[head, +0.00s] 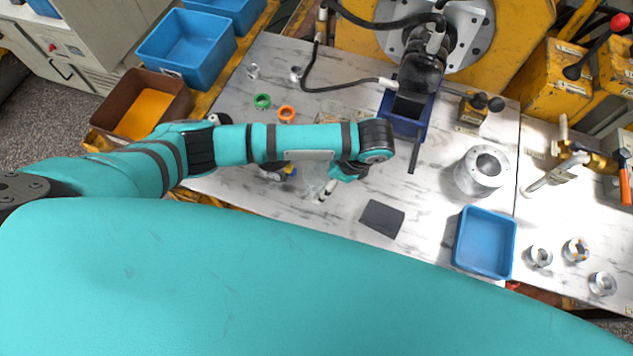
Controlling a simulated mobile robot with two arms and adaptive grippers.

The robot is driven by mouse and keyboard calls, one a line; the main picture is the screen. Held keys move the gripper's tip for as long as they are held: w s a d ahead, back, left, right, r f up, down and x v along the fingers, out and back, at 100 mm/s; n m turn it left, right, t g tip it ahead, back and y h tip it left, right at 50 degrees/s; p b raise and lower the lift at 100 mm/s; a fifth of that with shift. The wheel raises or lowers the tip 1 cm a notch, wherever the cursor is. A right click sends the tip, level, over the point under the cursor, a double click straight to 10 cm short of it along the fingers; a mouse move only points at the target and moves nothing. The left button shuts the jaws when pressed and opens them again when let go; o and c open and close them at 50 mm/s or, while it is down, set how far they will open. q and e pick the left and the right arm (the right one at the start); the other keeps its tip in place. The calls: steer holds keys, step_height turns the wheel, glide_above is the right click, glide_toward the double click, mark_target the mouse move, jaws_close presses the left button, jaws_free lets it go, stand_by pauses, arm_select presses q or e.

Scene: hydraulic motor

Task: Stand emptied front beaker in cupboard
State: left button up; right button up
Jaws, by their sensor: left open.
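My left arm reaches in from the left over the marble-patterned bench, and its wrist bends back down. My left gripper (326,191) is open low over the bench, small and partly hidden by the wrist. A faint clear shape that looks like a glass beaker (311,187) stands beside its fingers; I cannot tell whether they touch it or whether it is empty. My right gripper is not in view.
A brown box (182,99) with an orange inside and a blue bin (224,66) stand left of the bench. A dark block (382,218), metal cylinder (482,172) and blue tray (458,240) lie to the right.

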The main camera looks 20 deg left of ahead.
mark_target(316, 183)
arm_select(q)
steer(key=shift+p+x, duration=0.35)
steer(key=shift+x, duration=2.4)
steer(key=shift+r, duration=0.1)
steer(key=c, duration=1.3)
steer(key=shift+r, duration=0.1)
step_height(316, 183, up, 3)
steer(key=shift+r, duration=0.2)
steer(key=s+d+r, duration=0.1)
steer(key=s+d, duration=0.8)
steer(key=s, duration=0.4)
steer(key=shift+r, duration=0.2)
